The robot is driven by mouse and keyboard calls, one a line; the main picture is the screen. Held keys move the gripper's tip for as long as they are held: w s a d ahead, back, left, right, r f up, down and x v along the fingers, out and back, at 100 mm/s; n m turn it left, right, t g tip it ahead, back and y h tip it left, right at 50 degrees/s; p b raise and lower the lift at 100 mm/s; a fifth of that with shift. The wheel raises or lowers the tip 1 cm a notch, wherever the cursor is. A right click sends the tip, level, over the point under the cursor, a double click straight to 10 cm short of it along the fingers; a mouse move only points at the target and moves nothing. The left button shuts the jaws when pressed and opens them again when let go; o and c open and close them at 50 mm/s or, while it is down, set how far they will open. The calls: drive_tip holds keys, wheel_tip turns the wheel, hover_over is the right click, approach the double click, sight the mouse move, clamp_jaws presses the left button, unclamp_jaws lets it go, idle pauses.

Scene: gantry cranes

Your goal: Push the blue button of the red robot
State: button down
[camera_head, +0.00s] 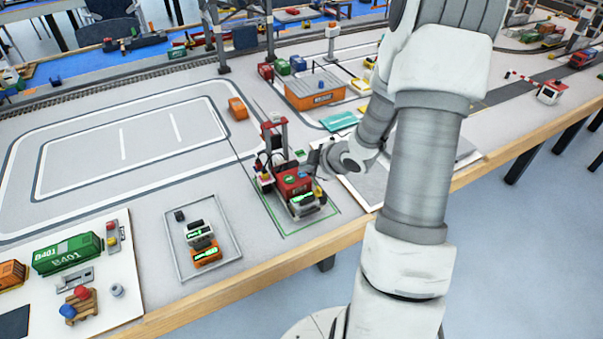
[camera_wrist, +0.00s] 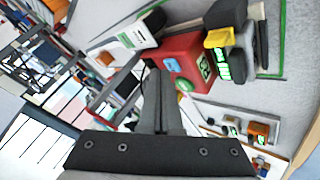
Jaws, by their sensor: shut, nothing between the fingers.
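The red robot (camera_head: 291,182) stands inside a green outlined square near the table's front edge, with a mast behind it. In the wrist view its red body (camera_wrist: 203,52) fills the upper middle. The blue button (camera_wrist: 171,65) shows on its red face, beside a green button (camera_wrist: 185,85). I cannot make out the blue button in the head view. My gripper (camera_wrist: 159,72) is shut and empty, its fingertips close to the blue button in the wrist picture. I cannot tell whether they touch it. In the head view my gripper (camera_head: 318,161) is right of the red robot, partly hidden by my wrist.
A tray with small devices (camera_head: 203,240) lies to the left, and a white board with a green B401 container (camera_head: 67,252) further left. The marked track area (camera_head: 120,150) is mostly clear.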

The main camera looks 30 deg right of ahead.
sight(306, 177)
drive_tip(key=shift+f, duration=0.35)
drive_tip(key=shift+r, duration=0.1)
drive_tip(key=shift+r+p, duration=0.65)
drive_tip(key=shift+r, duration=0.2)
wheel_tip(306, 177, up, 6)
drive_tip(key=p, duration=0.5)
drive_tip(key=shift+p, duration=0.4)
drive_tip(key=shift+r, duration=0.1)
